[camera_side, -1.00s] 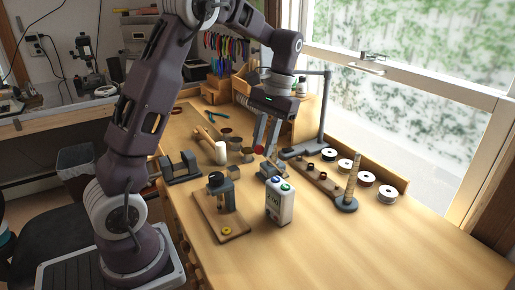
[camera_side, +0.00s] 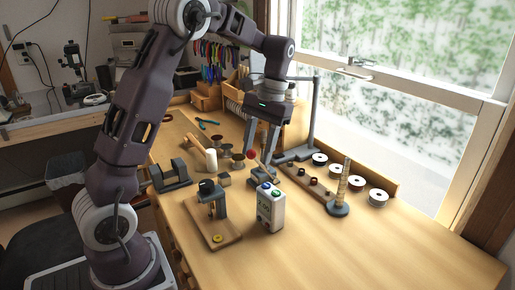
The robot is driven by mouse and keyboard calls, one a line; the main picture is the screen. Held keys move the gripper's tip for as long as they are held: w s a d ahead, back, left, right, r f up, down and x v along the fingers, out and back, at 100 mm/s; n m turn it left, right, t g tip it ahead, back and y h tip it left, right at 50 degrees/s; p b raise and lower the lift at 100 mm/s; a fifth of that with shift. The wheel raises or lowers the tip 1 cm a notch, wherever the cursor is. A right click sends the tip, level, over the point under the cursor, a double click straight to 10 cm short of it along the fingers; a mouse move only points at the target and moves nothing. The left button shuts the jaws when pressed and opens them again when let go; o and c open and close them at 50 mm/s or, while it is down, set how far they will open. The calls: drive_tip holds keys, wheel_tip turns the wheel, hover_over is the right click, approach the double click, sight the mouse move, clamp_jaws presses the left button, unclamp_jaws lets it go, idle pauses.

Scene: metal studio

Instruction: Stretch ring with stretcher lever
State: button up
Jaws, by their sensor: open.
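A lever with a red ball knob (camera_side: 252,155) rises from a small dark grey device (camera_side: 262,178), probably the stretcher, near the middle of the bench. The lever shaft shows between the fingers. I cannot make out a ring on the stretcher.
The white box (camera_side: 270,210) stands just in front. A wooden-based press (camera_side: 212,215) is left of it. A tapered post (camera_side: 343,185) and several spools (camera_side: 357,182) stand to the right. Several small tins (camera_side: 238,160) lie left of my gripper. The bench's front right is clear.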

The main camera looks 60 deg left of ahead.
drive_tip(key=v, duration=0.7)
